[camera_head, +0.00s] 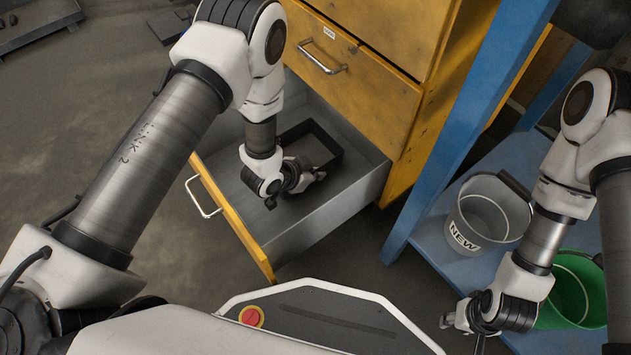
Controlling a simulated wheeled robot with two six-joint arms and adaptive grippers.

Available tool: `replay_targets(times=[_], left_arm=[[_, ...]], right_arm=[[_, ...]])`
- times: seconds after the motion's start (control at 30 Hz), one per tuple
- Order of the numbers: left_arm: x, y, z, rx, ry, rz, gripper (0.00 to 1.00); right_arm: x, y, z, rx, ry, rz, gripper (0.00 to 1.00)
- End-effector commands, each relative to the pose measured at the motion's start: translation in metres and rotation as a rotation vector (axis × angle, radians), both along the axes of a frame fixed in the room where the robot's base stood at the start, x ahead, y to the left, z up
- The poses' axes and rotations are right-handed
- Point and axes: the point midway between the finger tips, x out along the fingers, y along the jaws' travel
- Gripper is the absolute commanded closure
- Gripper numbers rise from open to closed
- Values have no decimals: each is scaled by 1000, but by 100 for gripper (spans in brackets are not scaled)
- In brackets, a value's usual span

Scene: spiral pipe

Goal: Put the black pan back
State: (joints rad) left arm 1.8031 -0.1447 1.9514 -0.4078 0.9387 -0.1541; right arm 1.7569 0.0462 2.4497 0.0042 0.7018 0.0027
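The black pan (326,138) is a dark, open rectangular tray inside the open yellow-fronted drawer (347,196), towards its back right. My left gripper (316,176) reaches down into the drawer beside the near side of the pan. Part of the pan is hidden behind my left wrist and gripper. I cannot tell whether its fingers touch the pan or are open. My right gripper (447,321) is low at the lower right, away from the pan, near the buckets. Its fingers are small and partly hidden, so their state is unclear.
The yellow cabinet (375,84) stands behind the drawer, with a closed drawer above. A blue shelf (428,237) at the right bears a grey bucket (467,231) marked NEW and a green bucket (590,297). The drawer floor left of my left gripper looks clear.

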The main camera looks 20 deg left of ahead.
Motion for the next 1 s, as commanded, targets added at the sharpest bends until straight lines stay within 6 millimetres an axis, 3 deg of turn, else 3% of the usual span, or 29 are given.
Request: replay_targets(times=[0.03,0.1,0.43,0.47,0.53,0.83,1.0], left_arm=[[0,0,-16,0,0,0,100],[0,0,-24,0,0,0,100],[0,0,-24,0,0,1,100],[0,0,-25,1,1,1,94],[0,0,-24,0,0,1,69],[0,0,-23,0,0,1,69],[-11,8,-2,-1,3,4,69]], right_arm=[[1,0,-13,0,-2,-1,60],[1,0,-18,-1,-4,-1,60],[2,0,-15,-1,-5,0,60],[2,0,-15,-1,-5,0,60],[2,0,-15,-1,-5,0,60],[2,0,-14,-1,-5,0,60],[0,0,4,0,0,0,60]])
